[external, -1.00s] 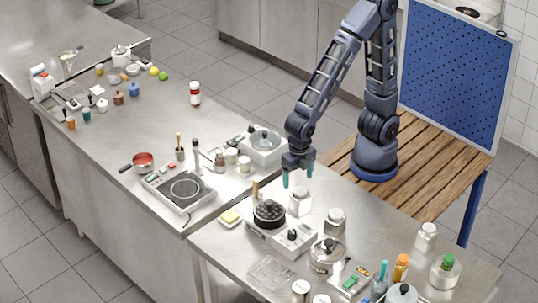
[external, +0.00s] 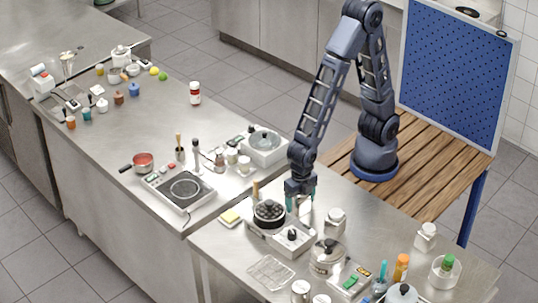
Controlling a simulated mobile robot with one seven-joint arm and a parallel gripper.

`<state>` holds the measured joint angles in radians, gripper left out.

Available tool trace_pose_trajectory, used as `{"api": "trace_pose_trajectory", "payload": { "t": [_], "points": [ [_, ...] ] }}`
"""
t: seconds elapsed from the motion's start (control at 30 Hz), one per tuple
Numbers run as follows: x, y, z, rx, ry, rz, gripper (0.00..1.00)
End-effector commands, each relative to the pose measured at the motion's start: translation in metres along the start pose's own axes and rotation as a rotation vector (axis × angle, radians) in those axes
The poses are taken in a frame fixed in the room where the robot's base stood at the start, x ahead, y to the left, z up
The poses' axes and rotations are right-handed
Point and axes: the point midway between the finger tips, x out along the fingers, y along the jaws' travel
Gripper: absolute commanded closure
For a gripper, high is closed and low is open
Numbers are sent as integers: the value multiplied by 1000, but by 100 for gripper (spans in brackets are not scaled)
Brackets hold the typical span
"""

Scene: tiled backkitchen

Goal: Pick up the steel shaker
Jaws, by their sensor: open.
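A small pale jar-like shaker (external: 305,209) stands on the near steel counter, largely hidden by my gripper. My gripper (external: 301,202) points down over it, open, with its teal fingertips on either side of it. I cannot tell whether they touch it. Similar pale, capped containers stand to the right: one (external: 336,222) close by and another (external: 426,237) further right. From this view I cannot tell for sure which one is the steel shaker.
A burner with a dark pan (external: 269,213) stands just left of my gripper. A lidded steel pot (external: 327,256) stands in front. A wire rack (external: 270,272) lies at the near edge. Bottles (external: 401,268) crowd the right end. Counter behind the right-hand containers is clear.

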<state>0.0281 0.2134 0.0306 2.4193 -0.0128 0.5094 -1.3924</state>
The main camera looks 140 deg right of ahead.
Motion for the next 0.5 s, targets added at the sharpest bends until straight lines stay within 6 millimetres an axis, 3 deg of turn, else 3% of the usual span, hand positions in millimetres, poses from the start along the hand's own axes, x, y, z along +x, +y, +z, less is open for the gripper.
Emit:
{"api": "trace_pose_trajectory", "payload": {
  "t": [0.13,0.4,0.5],
  "points": [
    [10,0,0,0,0,-1,22],
    [11,0,0,0,0,1,22],
    [11,0,0,1,0,0,40]
  ]
}}
